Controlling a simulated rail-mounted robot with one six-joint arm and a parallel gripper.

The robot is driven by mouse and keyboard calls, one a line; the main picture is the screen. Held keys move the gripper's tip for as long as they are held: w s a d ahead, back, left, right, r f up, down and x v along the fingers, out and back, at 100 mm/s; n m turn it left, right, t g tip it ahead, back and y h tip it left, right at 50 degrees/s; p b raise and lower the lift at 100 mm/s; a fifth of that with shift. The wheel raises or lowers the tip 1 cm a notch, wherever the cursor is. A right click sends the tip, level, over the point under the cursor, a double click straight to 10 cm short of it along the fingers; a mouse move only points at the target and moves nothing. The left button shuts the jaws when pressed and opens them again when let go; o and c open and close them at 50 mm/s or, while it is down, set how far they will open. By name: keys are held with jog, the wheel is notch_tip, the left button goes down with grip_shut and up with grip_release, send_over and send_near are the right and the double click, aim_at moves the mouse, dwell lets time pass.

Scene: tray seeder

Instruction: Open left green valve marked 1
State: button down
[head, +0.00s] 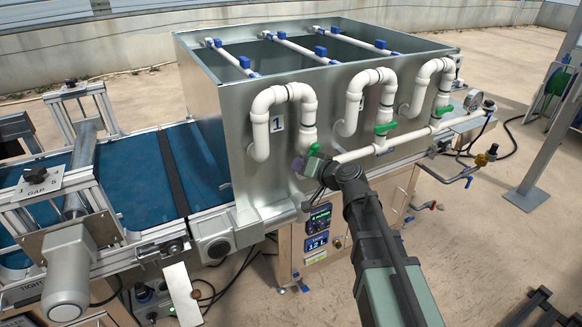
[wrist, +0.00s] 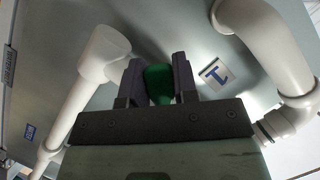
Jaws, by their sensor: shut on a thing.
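The left green valve (head: 314,150) is on the white pipe below the U-bend beside the label "1" (head: 277,124). In the wrist view its green handle (wrist: 158,84) sits between the two dark fingers of my gripper (wrist: 159,86). My gripper (head: 305,165) is shut on this handle. The wrist view also shows the "1" label (wrist: 216,74) to the right of the fingers. Part of the handle is hidden behind the gripper in the head view, so its exact angle is hard to tell.
Two more green valves, a middle one (head: 385,128) and a right one (head: 444,110), sit along the same white pipe (head: 365,151). U-bend pipes stand close to my gripper. The metal tank wall (head: 225,110) is behind. A blue conveyor (head: 130,180) runs to the left.

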jog(key=shift+d+f, duration=0.1)
dwell(0.5)
jog(key=c, duration=0.9)
grip_release()
